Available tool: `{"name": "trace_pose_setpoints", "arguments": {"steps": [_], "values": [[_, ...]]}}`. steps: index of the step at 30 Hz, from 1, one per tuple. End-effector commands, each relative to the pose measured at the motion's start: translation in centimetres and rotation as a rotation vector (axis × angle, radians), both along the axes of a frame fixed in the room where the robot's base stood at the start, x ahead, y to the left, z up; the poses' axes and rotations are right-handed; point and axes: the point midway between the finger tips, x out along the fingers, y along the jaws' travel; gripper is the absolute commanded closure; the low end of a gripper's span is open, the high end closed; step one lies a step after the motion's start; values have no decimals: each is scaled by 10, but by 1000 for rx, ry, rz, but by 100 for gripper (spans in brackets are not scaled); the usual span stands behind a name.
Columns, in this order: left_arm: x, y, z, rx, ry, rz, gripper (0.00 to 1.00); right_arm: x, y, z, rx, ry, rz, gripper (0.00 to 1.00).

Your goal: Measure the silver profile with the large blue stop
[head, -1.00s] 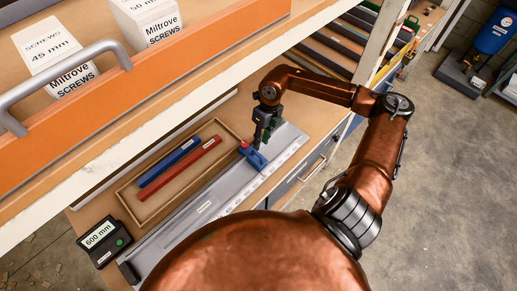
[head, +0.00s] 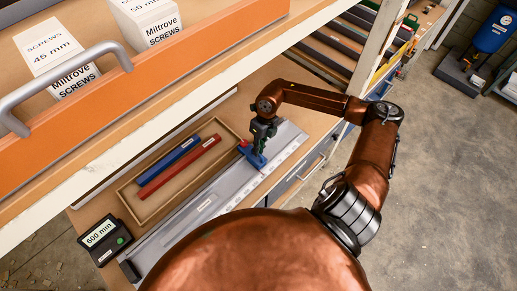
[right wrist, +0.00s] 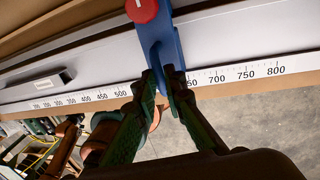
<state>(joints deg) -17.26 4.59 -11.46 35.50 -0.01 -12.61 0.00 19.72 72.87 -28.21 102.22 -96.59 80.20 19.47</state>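The large blue stop (head: 258,160), with a red knob (right wrist: 142,10), sits on the long grey measuring rail (head: 235,192). In the right wrist view the blue stop (right wrist: 163,45) covers the scale between about 500 and 650. My right gripper (head: 257,148) is at the stop, its fingertips (right wrist: 161,76) close together on either side of the stop's narrow blue part. A short silver profile (right wrist: 38,85) with a white label appears to lie on the rail, left of the stop and apart from it. My left gripper is not in view.
A black display (head: 100,239) at the rail's near end reads 600 mm. A wooden tray (head: 148,212) beside the rail holds a blue bar (head: 168,162) and a red bar (head: 178,168). An orange-fronted shelf (head: 180,65) overhangs at the upper left.

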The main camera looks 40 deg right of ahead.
Motion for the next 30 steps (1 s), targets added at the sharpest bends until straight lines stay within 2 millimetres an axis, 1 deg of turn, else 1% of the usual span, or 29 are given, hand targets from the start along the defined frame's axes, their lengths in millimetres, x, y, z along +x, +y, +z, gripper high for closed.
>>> {"name": "trace_pose_setpoints", "arguments": {"steps": [1,3,4,23,26,29,30], "values": [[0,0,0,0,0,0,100,0,0,0,0,0,0,95],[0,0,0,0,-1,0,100,0,0,0,0,0,0,100],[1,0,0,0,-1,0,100,0,0,0,0,0,0,100],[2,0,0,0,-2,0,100,0,2,1,0,-1,1,100],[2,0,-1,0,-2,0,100,0,9,1,1,-3,1,100],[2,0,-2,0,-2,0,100,-1,23,1,3,-4,4,100],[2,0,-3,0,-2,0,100,-1,32,1,4,-4,4,100]]}}
